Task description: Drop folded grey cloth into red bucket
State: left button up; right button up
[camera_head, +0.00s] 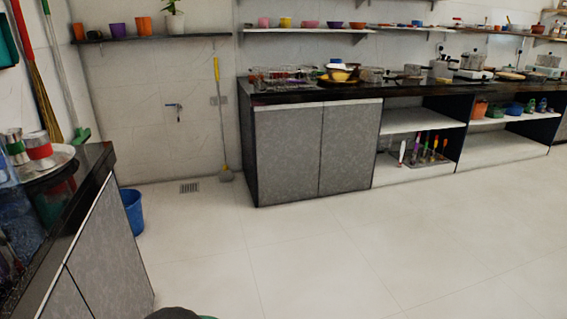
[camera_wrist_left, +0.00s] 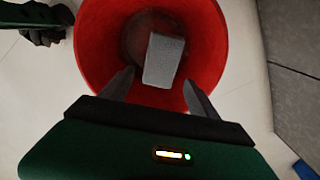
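The red bucket (camera_wrist_left: 95,45) fills the upper middle of the left wrist view, seen from above with its round mouth facing me. The folded grey cloth (camera_wrist_left: 164,60) shows as a pale grey block within the bucket's mouth. My left gripper (camera_wrist_left: 158,76) is over the bucket's near side. Its two dark fingers are spread apart, with visible gaps between them and the cloth. I cannot tell whether the cloth rests on the bucket's bottom. The head view shows neither the bucket nor the cloth, and my right gripper is not identifiable.
In the left wrist view, a grey cabinet side stands right of the bucket, with pale floor between. In the head view, a dark-topped counter (camera_head: 88,195) stands at left with a blue bin (camera_head: 133,212) beside it. Open floor (camera_head: 330,255) lies before the long back counter (camera_head: 315,98).

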pick_arm(q)
jog(key=shift+o, duration=0.8)
notch_tip(320, 180, up, 17)
jog(key=p, duration=1)
jog(key=shift+f, duration=0.15)
jog(key=shift+d, duration=0.1)
